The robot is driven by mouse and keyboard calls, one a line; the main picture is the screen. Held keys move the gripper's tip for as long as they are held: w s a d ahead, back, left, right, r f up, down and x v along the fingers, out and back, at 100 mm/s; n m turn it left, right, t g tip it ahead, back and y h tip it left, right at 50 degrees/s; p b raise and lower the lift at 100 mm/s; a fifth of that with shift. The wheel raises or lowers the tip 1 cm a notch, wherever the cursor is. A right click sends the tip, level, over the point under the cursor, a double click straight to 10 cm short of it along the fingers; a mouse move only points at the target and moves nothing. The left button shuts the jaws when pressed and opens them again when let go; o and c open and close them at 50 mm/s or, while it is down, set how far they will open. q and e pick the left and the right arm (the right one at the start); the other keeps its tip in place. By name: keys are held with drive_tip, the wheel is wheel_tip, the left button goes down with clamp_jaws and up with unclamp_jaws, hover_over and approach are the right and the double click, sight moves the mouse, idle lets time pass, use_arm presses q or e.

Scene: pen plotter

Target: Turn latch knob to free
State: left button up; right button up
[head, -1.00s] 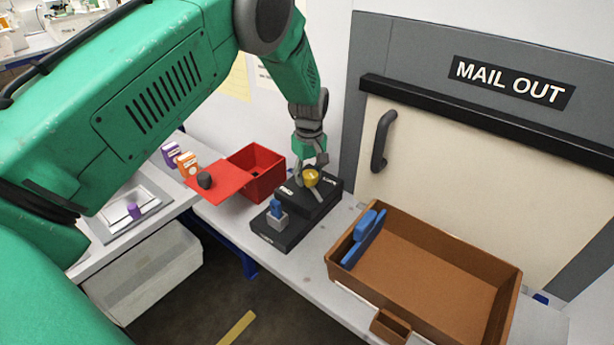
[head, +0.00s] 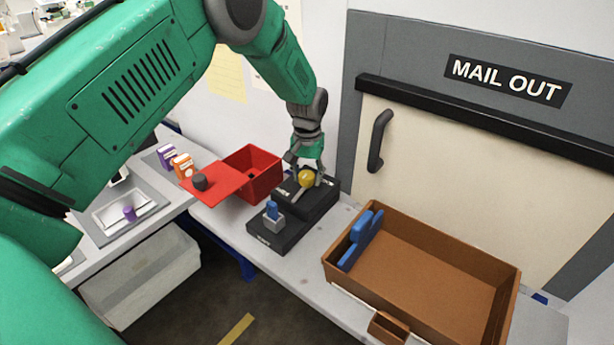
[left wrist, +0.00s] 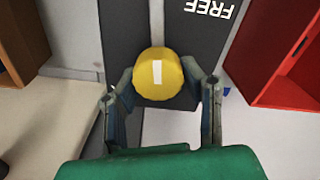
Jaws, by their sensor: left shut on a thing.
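The yellow round latch knob (head: 307,178) sits on top of a black block (head: 318,203) on the bench. In the left wrist view the knob (left wrist: 158,74) carries a white mark that points along the picture's vertical, and the word FREE (left wrist: 212,6) shows on the black face beyond it. My left gripper (head: 305,175) comes down from above and is shut on the knob, with one finger on each side of it. It also shows in the left wrist view (left wrist: 160,88). The block's other labels are hidden or too small to read. My right gripper is not in view.
A red box (head: 254,172) with its red lid (head: 213,182) stands left of the block. A blue piece (head: 272,210) sits on the lower black block. A brown tray (head: 430,285) with blue pieces is at the right, before the MAIL OUT door (head: 455,160).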

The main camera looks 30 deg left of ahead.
sight(307, 175)
use_arm(q)
drive_tip(key=shift+d+r+m, duration=0.1)
drive_tip(key=shift+r+m, duration=0.15)
drive_tip(key=shift+m, duration=0.65)
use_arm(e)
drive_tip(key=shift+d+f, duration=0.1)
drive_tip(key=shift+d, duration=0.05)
use_arm(q)
drive_tip(key=o, duration=1.1)
drive_tip(key=shift+o, duration=0.2)
drive_tip(key=shift+s+r, duration=0.25)
drive_tip(key=shift+s, duration=0.2)
drive_tip(key=shift+w, duration=0.15)
drive_tip(key=shift+w+r, duration=0.15)
drive_tip(key=shift+r, duration=0.05)
wheel_tip(307, 175, up, 12)
drive_tip(key=shift+s+f, duration=0.2)
drive_tip(key=shift+s, duration=0.15)
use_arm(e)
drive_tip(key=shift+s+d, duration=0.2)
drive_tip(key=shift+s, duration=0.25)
